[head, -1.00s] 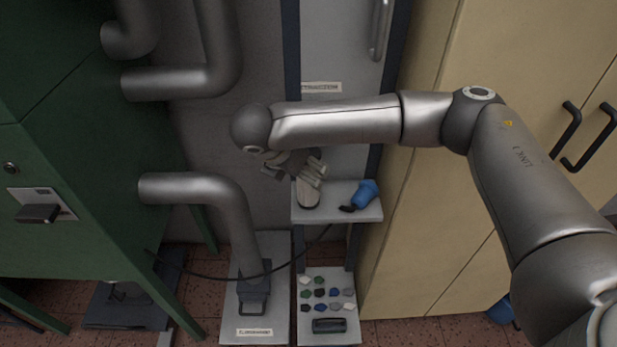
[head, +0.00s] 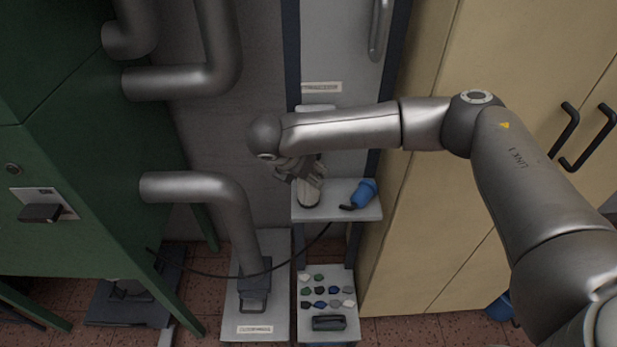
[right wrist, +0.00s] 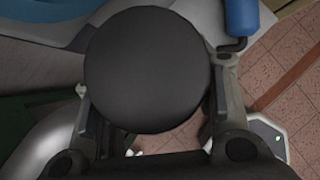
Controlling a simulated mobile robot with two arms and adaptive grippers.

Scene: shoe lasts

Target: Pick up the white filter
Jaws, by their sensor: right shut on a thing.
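The white filter (head: 308,198) is at the left part of the small grey shelf (head: 341,212) in the head view, mostly hidden by my right gripper (head: 310,182). The gripper comes down on it from above, its fingers on either side. In the right wrist view, a dark round end face (right wrist: 145,70), apparently the filter's top, fills the space between the two fingers, and the right gripper (right wrist: 148,115) is shut on it. I cannot tell whether the filter's base still touches the shelf. My left gripper is not in view.
A blue tool (head: 362,194) with a black end lies on the shelf to the right of the filter. Below is a tray (head: 330,337) with several small coloured pieces and a dark block. Grey pipes (head: 215,195) stand at left, beige cabinets (head: 420,230) at right.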

